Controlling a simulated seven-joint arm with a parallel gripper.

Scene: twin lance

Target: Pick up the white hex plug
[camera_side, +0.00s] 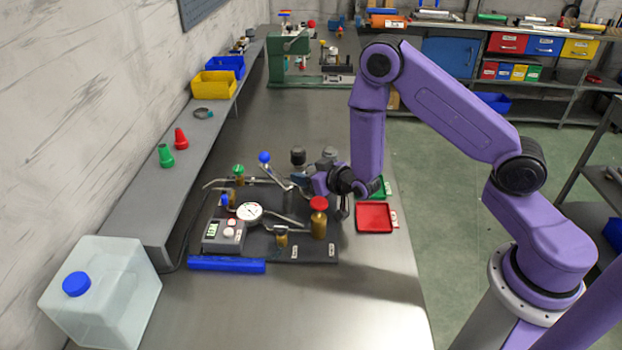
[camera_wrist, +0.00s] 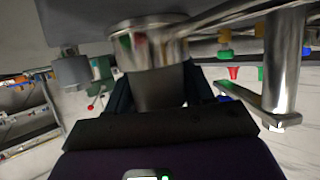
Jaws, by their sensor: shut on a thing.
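I cannot make out a white hex plug in either view. My gripper (camera_side: 303,181) is at the back right of the dark fixture board, among its pipes and knobs. It points toward the left and is low over the board. In the wrist view its dark fingers (camera_wrist: 160,95) close around a grey metal cylindrical part (camera_wrist: 158,88), which sits below a wider shiny metal collar (camera_wrist: 150,45). Whether this part is the plug cannot be told. The side view shows the fingertips too small to make out what is between them.
The board (camera_side: 310,250) carries a gauge (camera_side: 249,211), a red-capped brass valve (camera_side: 319,218), a blue-knobbed lever (camera_side: 264,158) and dark knobs (camera_side: 298,157) close to my gripper. A red tray (camera_side: 374,218) and a green tray (camera_side: 379,187) lie right.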

